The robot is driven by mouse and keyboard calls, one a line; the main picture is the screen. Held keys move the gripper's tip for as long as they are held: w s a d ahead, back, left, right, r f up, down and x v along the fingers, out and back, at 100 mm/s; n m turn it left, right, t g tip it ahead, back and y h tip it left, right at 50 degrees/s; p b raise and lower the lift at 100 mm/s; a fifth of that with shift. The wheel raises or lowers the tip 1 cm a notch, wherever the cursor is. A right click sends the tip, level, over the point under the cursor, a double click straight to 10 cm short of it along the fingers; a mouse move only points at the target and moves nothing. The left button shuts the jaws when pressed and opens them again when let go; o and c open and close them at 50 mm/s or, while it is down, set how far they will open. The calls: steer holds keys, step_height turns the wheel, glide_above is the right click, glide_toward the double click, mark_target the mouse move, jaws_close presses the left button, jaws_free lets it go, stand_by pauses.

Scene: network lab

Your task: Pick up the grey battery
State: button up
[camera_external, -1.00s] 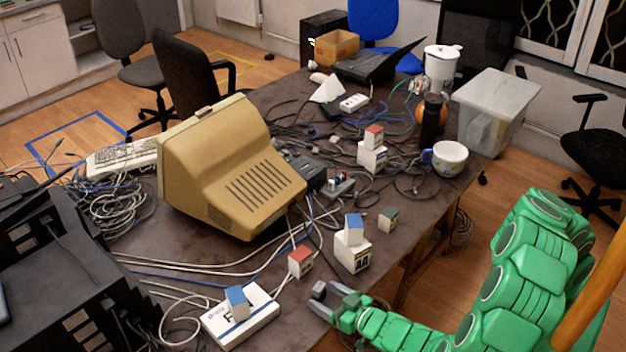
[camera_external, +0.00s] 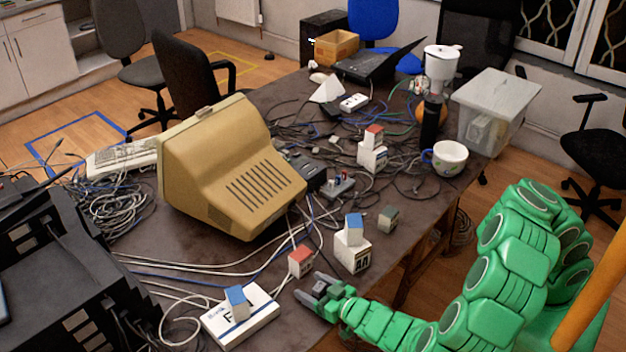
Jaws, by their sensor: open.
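My green arm reaches in from the right.
A red-topped white block (camera_external: 301,261) stands close behind my gripper. A white block marked AA (camera_external: 353,254) carries a blue-topped block (camera_external: 353,229). A grey-green cube (camera_external: 388,218) is farther back. A white box (camera_external: 240,318) lies to the left, among cables.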

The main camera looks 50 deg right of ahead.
steer(key=c, duration=1.1)
steer(key=shift+r, duration=0.1)
step_height(320, 180, up, 10)
stand_by(0.3)
